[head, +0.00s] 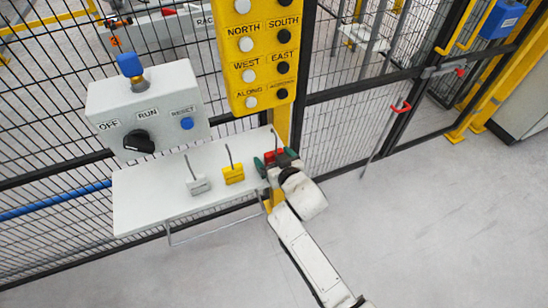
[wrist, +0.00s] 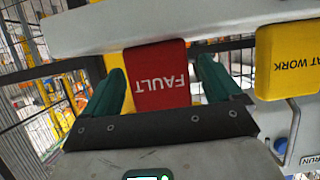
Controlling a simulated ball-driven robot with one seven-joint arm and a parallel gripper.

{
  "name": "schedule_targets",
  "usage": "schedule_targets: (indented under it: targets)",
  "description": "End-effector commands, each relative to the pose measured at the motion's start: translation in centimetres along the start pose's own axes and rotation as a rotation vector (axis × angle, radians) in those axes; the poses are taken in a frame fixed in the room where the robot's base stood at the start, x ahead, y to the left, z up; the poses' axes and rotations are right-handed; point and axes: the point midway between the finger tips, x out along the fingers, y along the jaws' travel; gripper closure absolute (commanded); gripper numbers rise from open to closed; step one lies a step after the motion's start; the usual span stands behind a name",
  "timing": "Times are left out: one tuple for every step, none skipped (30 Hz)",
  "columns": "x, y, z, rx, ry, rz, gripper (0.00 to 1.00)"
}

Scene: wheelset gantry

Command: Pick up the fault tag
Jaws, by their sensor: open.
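The red fault tag (head: 271,157) is at the right end of the white shelf in the head view, partly hidden by my gripper. In the wrist view the fault tag (wrist: 160,78) shows large, its word FAULT upside down. My gripper (head: 278,158) is at the tag, its jaws open. In the wrist view the two green fingers of my gripper (wrist: 162,82) stand one on each side of the tag. A narrow gap shows beside the tag's edges, and I see no firm grip on it.
A yellow tag (head: 233,174) hangs just left of the fault tag, and a white tag (head: 198,186) further left. The white shelf (head: 145,205) has thin rods on it. A switch box (head: 148,115) and yellow button panel (head: 262,50) rise behind. Open floor lies at right.

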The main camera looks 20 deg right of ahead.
Motion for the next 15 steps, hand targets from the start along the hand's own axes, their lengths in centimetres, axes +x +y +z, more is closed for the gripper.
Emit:
schedule_targets:
  targets:
    - [0.06,0.0,-0.01,0.0,0.0,0.0,0.08]
    - [0.06,0.0,-0.01,0.0,0.0,0.0,0.08]
    - [0.04,0.0,0.0,0.0,0.0,0.0,0.08]
    - [0.04,0.0,0.0,0.0,0.0,0.0,0.08]
    - [0.03,0.0,0.0,0.0,0.0,0.0,0.08]
    - [0.03,0.0,0.0,0.0,0.0,0.0,0.08]
    - [0.02,0.0,0.01,0.0,0.0,0.0,0.11]
    - [0.02,0.0,0.01,0.0,0.0,0.0,0.14]
    - [0.02,0.0,0.01,0.0,0.0,0.0,0.18]
    - [0.02,0.0,0.01,0.0,0.0,0.0,0.21]
    - [0.02,0.0,0.01,0.0,0.0,0.0,0.24]
    - [0.01,0.0,0.02,0.0,0.0,0.0,0.28]
    - [0.01,0.0,0.01,0.0,0.0,0.0,0.31]
    - [0.01,0.0,0.02,0.0,0.0,0.0,0.33]
    - [0.01,0.0,0.02,0.0,0.0,0.0,0.37]
